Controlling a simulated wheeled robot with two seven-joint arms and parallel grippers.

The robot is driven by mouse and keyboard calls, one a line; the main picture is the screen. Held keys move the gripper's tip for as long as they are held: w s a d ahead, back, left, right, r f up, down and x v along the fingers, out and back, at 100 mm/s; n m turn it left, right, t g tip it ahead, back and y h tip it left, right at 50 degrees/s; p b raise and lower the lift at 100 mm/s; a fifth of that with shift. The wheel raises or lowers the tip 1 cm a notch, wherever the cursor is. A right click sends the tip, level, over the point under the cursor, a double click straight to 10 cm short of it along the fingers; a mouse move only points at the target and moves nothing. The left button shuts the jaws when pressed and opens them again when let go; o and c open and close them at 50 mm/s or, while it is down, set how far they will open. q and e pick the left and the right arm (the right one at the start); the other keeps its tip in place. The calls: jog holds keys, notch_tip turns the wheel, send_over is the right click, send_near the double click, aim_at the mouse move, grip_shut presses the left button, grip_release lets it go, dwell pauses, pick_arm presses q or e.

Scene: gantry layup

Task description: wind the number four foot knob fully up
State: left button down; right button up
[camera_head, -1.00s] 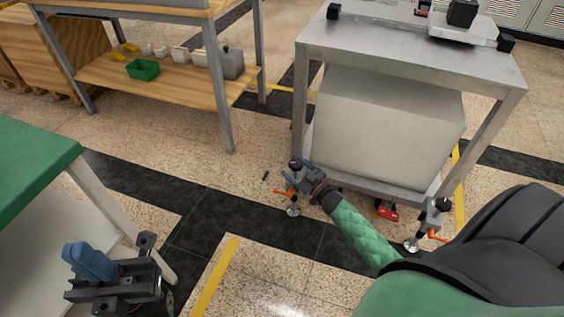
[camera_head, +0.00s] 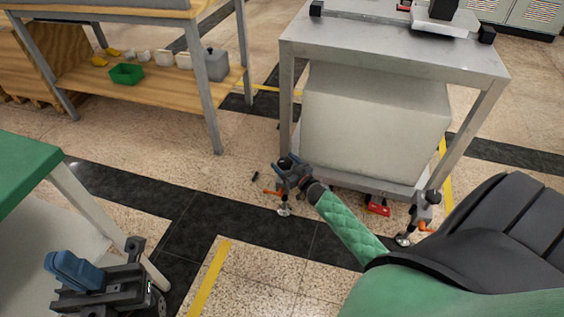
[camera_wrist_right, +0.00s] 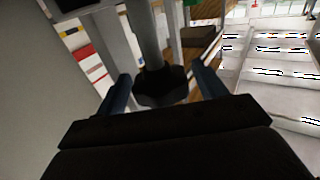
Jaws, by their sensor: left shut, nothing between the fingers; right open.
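A levelling foot with a dark knob (camera_head: 285,161), an orange lever (camera_head: 272,192) and a round metal pad (camera_head: 284,211) stands at the near left leg of the grey machine stand. No number is readable on it. My right gripper (camera_head: 289,166) is at this knob. In the right wrist view the dark lobed knob (camera_wrist_right: 160,88) sits between the two blue fingers, with a gap visible on each side. The right gripper is open. My left gripper (camera_head: 74,268) is shut and empty at the lower left, far from the foot.
The grey stand (camera_head: 395,50) carries a large pale box (camera_head: 375,125). Another foot (camera_head: 420,215) is at its near right leg, with a red object (camera_head: 378,205) between. A green-topped table (camera_head: 25,170) is at left; a wooden shelf bench (camera_head: 150,85) stands behind.

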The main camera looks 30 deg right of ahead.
jog(key=shift+w+a, duration=0.15)
jog(key=shift+w, duration=0.85)
jog(key=c, duration=1)
